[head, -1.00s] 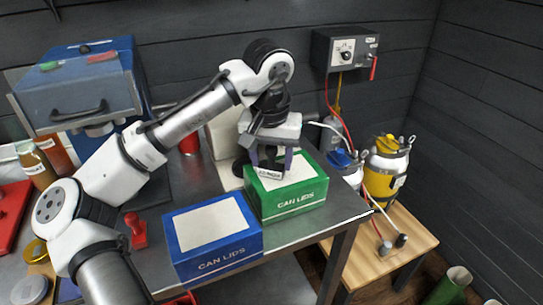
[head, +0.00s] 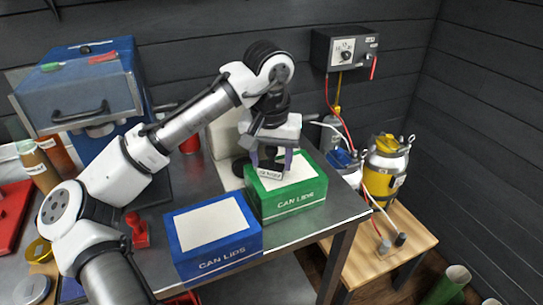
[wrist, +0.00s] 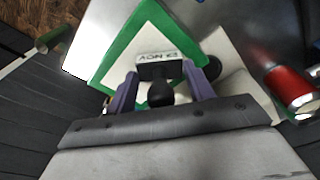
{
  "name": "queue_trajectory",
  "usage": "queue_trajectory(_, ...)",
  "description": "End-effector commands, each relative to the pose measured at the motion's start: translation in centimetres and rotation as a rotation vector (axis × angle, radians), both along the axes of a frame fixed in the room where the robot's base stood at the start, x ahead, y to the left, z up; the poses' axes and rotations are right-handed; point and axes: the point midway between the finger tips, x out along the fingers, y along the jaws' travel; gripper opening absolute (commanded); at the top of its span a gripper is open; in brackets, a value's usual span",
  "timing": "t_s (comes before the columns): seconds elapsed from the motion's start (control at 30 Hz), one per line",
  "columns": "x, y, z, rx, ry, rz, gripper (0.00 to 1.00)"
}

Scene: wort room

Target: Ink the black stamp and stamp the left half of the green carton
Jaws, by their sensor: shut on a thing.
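My gripper (head: 271,163) is shut on the black stamp (wrist: 158,85), which has a dark round handle and a pale label on its block. In the head view the stamp (head: 270,174) is at the left half of the green carton (head: 300,199), over its white top panel. The stamp is at or just above the panel; I cannot tell whether it touches. In the wrist view the green carton (wrist: 113,58) lies beneath the stamp. The stamp's underside and any mark under it are hidden. I cannot make out an ink pad for certain.
A blue carton (head: 215,262) stands in front left of the green one. A red stamp (head: 137,230) is on the metal table farther left. A blue cabinet (head: 120,80) is at the back left. A lower wooden table (head: 405,240) with a yellow canister (head: 385,165) is at the right.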

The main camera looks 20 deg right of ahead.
Motion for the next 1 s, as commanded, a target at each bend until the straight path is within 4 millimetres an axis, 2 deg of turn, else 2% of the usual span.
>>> queue_trajectory(0.37, -0.1, 0.0, 0.0, 0.003, 0.004, -0.001, 0.38)
queue_trajectory(1.0, 0.0, 0.0, 5.2, 0.000, 0.001, 0.000, 0.38)
